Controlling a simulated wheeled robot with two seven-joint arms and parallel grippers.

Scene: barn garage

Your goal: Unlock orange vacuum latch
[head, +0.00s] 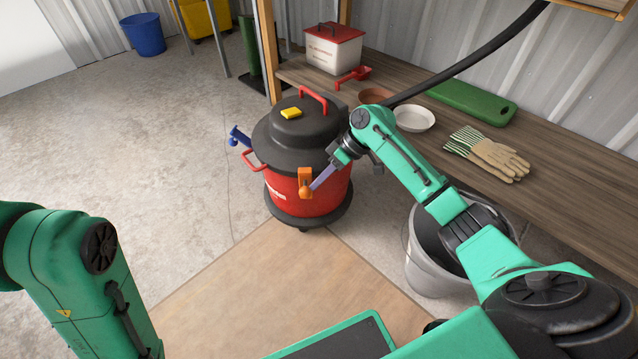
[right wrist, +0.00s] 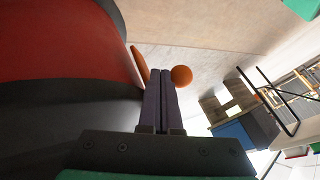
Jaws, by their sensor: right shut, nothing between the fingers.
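A red and black vacuum (head: 303,189) stands on the floor in the middle of the head view. Its orange latch (head: 305,178) is on the front side of the red body, below the black lid. My right gripper (head: 318,183) is shut and empty, with its purple fingertips at the latch. In the right wrist view, the shut fingers (right wrist: 160,80) point at the gap between the orange latch plate (right wrist: 139,63) and the round orange knob (right wrist: 181,75). I cannot tell whether they touch. My left arm shows at the lower left, but its gripper is out of view.
A wooden bench (head: 480,130) runs along the right wall with gloves (head: 490,153), a white bowl (head: 414,118) and a green board (head: 472,103). A grey bucket (head: 433,262) stands under my right arm. A blue bucket (head: 143,34) is far left. The left floor is clear.

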